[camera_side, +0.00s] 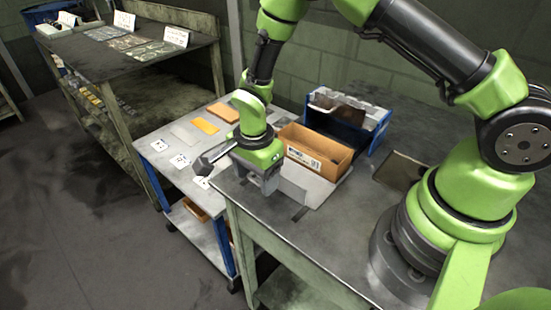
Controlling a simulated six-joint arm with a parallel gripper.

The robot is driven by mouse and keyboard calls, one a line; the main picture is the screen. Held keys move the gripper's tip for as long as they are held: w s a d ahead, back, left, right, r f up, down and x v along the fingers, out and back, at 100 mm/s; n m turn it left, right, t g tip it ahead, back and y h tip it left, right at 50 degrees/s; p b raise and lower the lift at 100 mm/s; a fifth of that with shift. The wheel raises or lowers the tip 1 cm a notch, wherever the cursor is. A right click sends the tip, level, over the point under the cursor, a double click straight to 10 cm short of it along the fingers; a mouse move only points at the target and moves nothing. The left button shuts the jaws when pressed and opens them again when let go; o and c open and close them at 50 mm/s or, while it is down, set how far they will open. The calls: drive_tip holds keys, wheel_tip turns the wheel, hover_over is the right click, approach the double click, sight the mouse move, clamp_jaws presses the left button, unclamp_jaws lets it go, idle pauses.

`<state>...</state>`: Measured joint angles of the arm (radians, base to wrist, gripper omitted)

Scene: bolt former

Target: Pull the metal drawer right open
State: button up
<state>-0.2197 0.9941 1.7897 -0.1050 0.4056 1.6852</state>
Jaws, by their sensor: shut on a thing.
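My gripper (269,188) points down at the left part of the green-legged bench, in front of an orange-brown box. It is shut, and its fingertips are small and partly hidden by the wrist. A light grey metal piece (318,188), which looks like the metal drawer, lies low on the bench beside the gripper and under the box. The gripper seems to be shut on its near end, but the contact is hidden. I cannot tell how far the drawer is open.
The orange-brown box (317,150) stands right behind the gripper. A blue bin (362,138) with grey contents is behind it. A blue-legged cart (165,147) with cards and orange pads adjoins the bench on the left. A dark flat plate (401,170) lies near my base. The front bench top is clear.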

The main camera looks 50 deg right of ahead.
drive_tip(key=shift+s+a, duration=0.2)
drive_tip(key=shift+a, duration=1.65)
drive_tip(key=o, duration=1)
drive_tip(key=shift+o, duration=0.2)
drive_tip(key=shift+w, duration=0.1)
drive_tip(key=shift+r, duration=0.35)
wheel_tip(320, 180, up, 9)
drive_tip(key=shift+r, duration=0.1)
